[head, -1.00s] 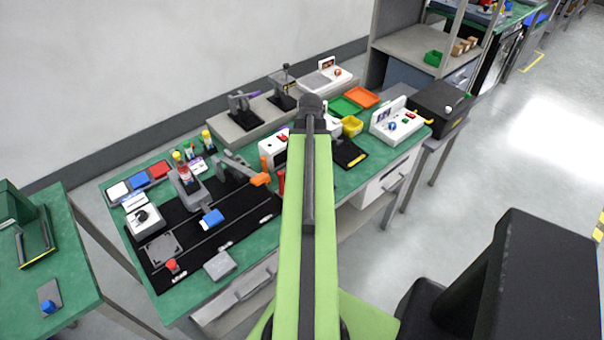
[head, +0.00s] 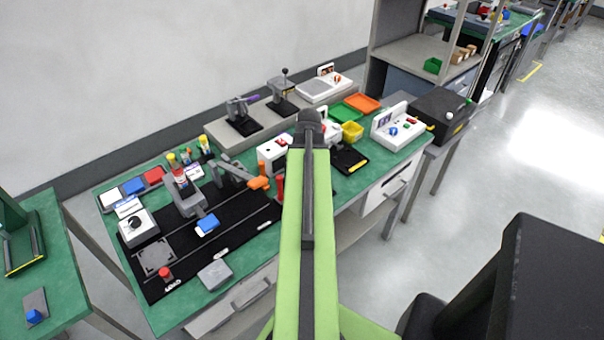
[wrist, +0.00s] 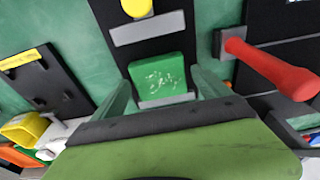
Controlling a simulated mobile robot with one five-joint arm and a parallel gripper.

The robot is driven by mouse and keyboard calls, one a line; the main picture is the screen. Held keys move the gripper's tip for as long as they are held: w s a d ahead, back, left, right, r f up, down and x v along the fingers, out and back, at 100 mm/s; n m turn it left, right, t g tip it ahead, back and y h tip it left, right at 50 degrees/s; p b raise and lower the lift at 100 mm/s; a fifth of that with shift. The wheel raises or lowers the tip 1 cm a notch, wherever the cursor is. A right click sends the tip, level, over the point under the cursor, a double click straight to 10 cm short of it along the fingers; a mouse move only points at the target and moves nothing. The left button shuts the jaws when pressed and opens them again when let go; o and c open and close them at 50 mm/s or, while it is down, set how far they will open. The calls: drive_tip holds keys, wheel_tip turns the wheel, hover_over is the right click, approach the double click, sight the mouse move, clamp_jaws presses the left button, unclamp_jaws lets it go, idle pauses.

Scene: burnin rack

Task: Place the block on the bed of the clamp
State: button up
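A green block (wrist: 160,78) with white marks on top shows in the wrist view. A red handle (wrist: 270,68) lies to the right, on a grey mount, perhaps part of a clamp. In the head view my arm hides the gripper and block; a red handle (head: 278,187) shows left of the arm.
A black plate (wrist: 45,80) and a yellow bin (wrist: 22,130) are left of the gripper in the wrist view. In the head view, a white control box (head: 272,152) and an orange-handled device (head: 258,183) stand left of my arm. The green bench (head: 225,272) is crowded.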

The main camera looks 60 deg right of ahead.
drive_tip(key=shift+r, duration=0.1)
wheel_tip(320, 180, up, 12)
drive_tip(key=s+p, duration=0.1)
drive_tip(key=p, duration=1.1)
drive_tip(key=shift+s+a, duration=0.25)
drive_tip(key=shift+s, duration=0.1)
